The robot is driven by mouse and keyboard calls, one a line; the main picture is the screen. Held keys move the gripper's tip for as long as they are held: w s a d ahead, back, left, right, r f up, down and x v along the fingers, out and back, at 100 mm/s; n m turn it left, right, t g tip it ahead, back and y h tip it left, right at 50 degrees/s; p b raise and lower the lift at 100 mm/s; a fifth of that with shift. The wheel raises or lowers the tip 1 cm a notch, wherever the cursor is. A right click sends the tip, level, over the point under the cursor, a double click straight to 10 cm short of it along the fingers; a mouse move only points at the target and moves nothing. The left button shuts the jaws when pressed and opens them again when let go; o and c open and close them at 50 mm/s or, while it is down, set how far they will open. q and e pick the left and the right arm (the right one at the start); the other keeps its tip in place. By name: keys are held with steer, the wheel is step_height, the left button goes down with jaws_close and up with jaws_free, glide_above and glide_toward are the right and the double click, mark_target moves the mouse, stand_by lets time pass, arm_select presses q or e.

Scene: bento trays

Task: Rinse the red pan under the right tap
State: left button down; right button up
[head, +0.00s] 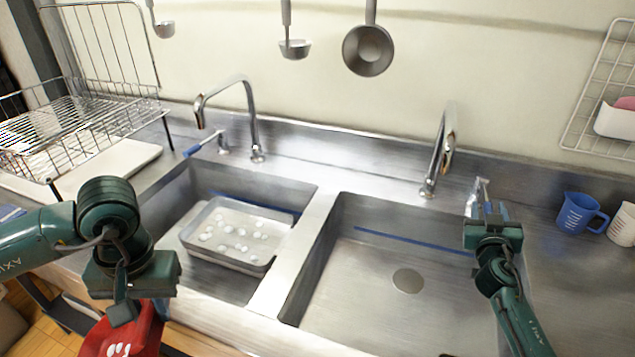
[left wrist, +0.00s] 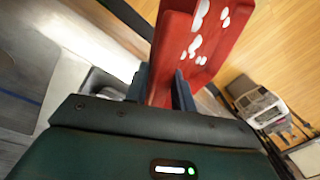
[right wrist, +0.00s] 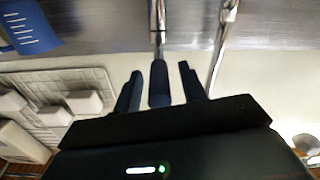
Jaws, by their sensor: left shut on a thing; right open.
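The red pan (head: 140,335) has white spots of residue on it and hangs at the lower left, in front of the left basin. My left gripper (head: 124,312) is shut on its edge; the pan also fills the upper middle of the left wrist view (left wrist: 185,45). The right tap (head: 442,155) stands behind the right basin (head: 330,285), with no water seen at its spout. My right gripper (head: 487,212) is open at the tap's lever (head: 479,188). In the right wrist view the lever's blue grip (right wrist: 158,85) lies between the open fingers; contact cannot be told.
The left basin holds a grey tray (head: 205,250) with white pieces, under the left tap (head: 250,115). A wire dish rack (head: 80,130) stands at the left. A blue measuring cup (head: 578,212) and a white cup (head: 622,225) stand at the right. The right basin is empty.

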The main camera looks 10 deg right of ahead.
jaws_close()
stand_by(0.4)
